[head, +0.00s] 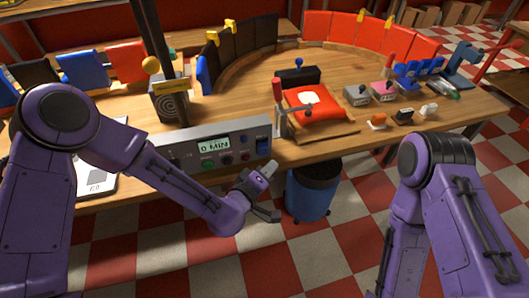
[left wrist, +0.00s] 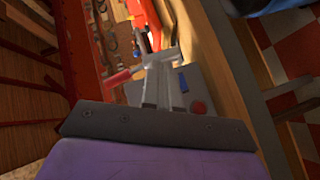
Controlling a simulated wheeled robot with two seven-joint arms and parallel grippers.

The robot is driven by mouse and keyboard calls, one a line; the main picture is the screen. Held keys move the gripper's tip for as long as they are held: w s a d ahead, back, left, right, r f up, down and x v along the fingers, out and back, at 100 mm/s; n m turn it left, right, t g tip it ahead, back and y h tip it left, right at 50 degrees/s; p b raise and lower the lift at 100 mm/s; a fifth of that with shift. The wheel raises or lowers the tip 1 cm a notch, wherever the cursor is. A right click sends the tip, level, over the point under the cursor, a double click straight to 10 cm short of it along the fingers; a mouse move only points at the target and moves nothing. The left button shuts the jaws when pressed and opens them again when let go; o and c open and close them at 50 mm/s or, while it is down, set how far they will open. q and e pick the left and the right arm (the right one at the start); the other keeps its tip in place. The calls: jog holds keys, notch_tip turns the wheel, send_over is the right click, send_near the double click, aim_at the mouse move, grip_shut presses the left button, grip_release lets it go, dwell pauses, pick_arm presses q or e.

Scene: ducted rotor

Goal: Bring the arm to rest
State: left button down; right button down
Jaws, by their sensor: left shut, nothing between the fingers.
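My left arm (head: 170,165) comes in from the left in the head view. Its gripper (head: 266,170) is in front of the workbench's (head: 345,150) front edge, beside the right end of a grey control box (head: 200,145). In the left wrist view the two fingers (left wrist: 158,85) lie close together, shut and empty, with the grey box (left wrist: 195,85) behind them. My right arm (head: 440,175) is bent at the right of the head view; its gripper is out of the picture.
A red cushion (head: 318,106) on a wooden board and several small parts sit on the bench. Black panels (head: 262,34) and red panels (head: 345,30) stand in a curve behind. A blue bin (head: 311,192) is below the front edge. The checkered floor in front is clear.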

dwell(0.4)
pick_arm(q)
jog(key=s+a+f+g+y, duration=0.3)
jog(key=s+a+f, duration=0.35)
jog(key=f, duration=0.45)
jog(key=s+a+f+g+y+b, duration=0.1)
jog(key=s+a+f+g+y, duration=0.1)
jog(key=s+a+f, duration=0.2)
jog(key=s+a+f+g+y+b, duration=0.1)
jog(key=s+a+f, duration=0.4)
jog(key=s+a, duration=0.6)
jog(key=s+a+f+g+y+b, duration=0.1)
jog(key=s+a+f+g+y, duration=0.3)
jog(key=s+a, duration=0.3)
jog(key=shift+s+a+f+m+y+b, duration=0.3)
jog(key=shift+a+f+m+y, duration=0.1)
jog(key=shift+a+f, duration=0.25)
